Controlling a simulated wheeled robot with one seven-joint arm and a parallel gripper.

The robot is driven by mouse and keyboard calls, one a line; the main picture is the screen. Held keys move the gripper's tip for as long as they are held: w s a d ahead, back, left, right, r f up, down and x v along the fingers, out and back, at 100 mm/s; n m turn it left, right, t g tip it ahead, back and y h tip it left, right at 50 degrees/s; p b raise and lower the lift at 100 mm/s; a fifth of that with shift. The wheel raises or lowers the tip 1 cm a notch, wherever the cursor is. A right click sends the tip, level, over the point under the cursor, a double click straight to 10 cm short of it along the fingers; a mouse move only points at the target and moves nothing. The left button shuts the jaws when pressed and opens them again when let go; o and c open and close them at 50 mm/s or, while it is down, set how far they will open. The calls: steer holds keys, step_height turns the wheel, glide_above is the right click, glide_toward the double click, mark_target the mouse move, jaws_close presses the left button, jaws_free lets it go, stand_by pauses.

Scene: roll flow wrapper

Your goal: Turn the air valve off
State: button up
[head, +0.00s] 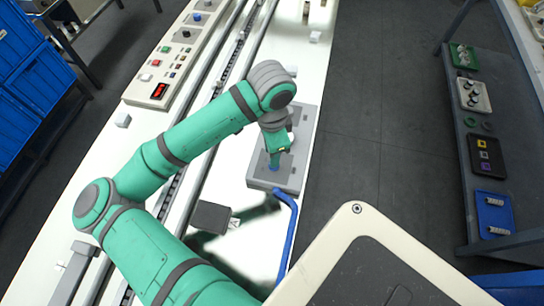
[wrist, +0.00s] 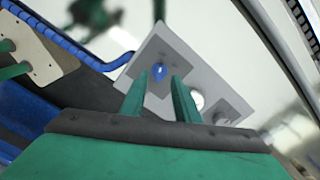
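A small blue knob (wrist: 159,72), which looks like the air valve's handle, sits on a grey plate (wrist: 205,62) in the wrist view. In the head view the knob (head: 273,168) shows just below the fingertips, on the grey plate (head: 291,181) on the white machine top. My gripper (wrist: 160,78) is open, its two green fingers apart, with the knob between the fingertips in the picture. I cannot tell whether the fingers touch it. In the head view my gripper (head: 276,159) points down over the plate, and my wrist hides part of the plate.
A blue hose (head: 292,222) runs from the plate's near edge; it also shows in the wrist view (wrist: 75,50). A round white part (wrist: 197,99) sits beside the knob. A control panel (head: 158,87) is at upper left. A shelf with trays (head: 490,157) stands right, beyond clear floor.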

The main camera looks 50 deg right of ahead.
step_height(320, 180, up, 6)
stand_by(0.4)
stand_by(0.5)
